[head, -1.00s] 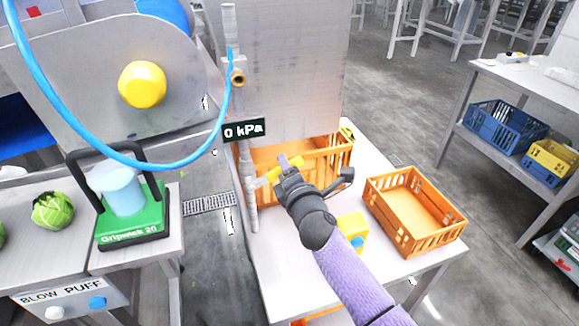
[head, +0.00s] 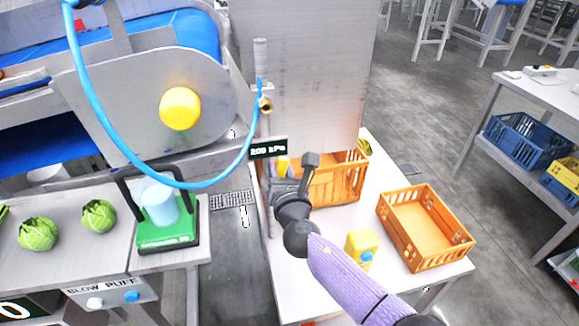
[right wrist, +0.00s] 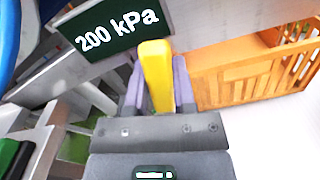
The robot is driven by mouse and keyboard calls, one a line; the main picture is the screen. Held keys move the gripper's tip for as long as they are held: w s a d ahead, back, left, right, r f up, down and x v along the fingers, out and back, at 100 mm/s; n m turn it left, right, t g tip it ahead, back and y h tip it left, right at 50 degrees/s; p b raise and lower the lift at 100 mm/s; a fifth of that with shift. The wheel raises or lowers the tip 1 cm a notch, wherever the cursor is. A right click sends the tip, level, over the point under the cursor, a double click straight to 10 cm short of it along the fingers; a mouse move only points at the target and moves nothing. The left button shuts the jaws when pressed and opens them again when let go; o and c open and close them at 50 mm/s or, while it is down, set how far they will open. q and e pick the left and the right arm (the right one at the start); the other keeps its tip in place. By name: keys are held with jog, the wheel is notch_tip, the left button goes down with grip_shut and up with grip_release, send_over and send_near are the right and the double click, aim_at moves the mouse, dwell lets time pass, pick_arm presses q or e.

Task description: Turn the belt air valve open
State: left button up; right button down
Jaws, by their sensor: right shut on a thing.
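The belt air valve's yellow handle (right wrist: 156,75) stands between the two fingers of my right gripper (right wrist: 158,85) in the right wrist view, and the gripper is shut on it. In the head view the handle (head: 282,165) shows as a small yellow piece at the vertical grey pipe (head: 263,130), beside my right gripper (head: 283,182). The dark gauge sign above it (head: 268,148) reads 200 kPa, and it shows large in the right wrist view (right wrist: 118,32). The handle now lies upright along the pipe. My left gripper is in neither view.
A blue hose (head: 128,158) loops from the pipe to the upper left. An orange crate (head: 335,185) stands close behind my gripper, and an empty one (head: 425,230) to the right. A yellow container (head: 361,247) stands between. A green scale (head: 166,232) and cabbages (head: 99,216) are at left.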

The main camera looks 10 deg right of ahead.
jog(key=shift+a+r+n+p, duration=0.15)
jog(key=shift+a+n+p, duration=0.2)
jog(key=shift+a+n, duration=0.7)
jog(key=shift+n, duration=0.35)
